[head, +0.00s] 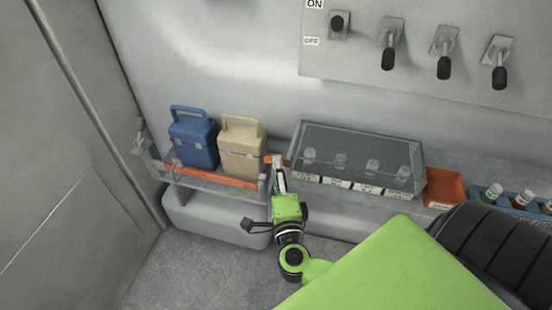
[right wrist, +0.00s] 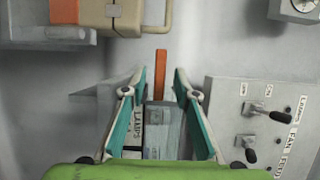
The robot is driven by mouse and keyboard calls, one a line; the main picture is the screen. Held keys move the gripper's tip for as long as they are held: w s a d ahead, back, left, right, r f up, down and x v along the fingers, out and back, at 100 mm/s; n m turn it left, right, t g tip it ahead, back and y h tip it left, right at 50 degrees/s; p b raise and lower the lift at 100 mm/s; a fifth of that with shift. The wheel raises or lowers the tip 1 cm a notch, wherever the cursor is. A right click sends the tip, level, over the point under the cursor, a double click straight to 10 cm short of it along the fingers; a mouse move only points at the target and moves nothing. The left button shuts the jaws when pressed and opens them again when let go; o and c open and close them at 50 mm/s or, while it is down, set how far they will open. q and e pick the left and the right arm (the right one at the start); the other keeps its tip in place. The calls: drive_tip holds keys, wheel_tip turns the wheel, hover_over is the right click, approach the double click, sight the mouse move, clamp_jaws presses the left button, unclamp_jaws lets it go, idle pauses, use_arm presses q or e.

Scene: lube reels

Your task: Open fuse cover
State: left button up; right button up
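The fuse cover (head: 358,142) is a clear, dark-tinted box on the wall ledge in the head view. It looks closed over several fuses (head: 340,161) with white labels below them. My right gripper (head: 277,163) is at the cover's left end. In the right wrist view my right gripper (right wrist: 159,75) has its two teal fingers spread apart. The grey end of the cover (right wrist: 168,130) shows between and below the fingers, with a LAMPS label beside it. I cannot tell whether the fingers touch it. My left gripper is not in view.
A blue box (head: 193,142) and a beige box (head: 241,150) stand in a rack with an orange bar (head: 215,174) left of my right gripper. A switch panel (head: 350,50) is above the cover. An orange bin (head: 444,187) and a blue bottle tray (head: 518,203) are to the right.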

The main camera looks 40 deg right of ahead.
drive_tip(key=shift+x, duration=1.8)
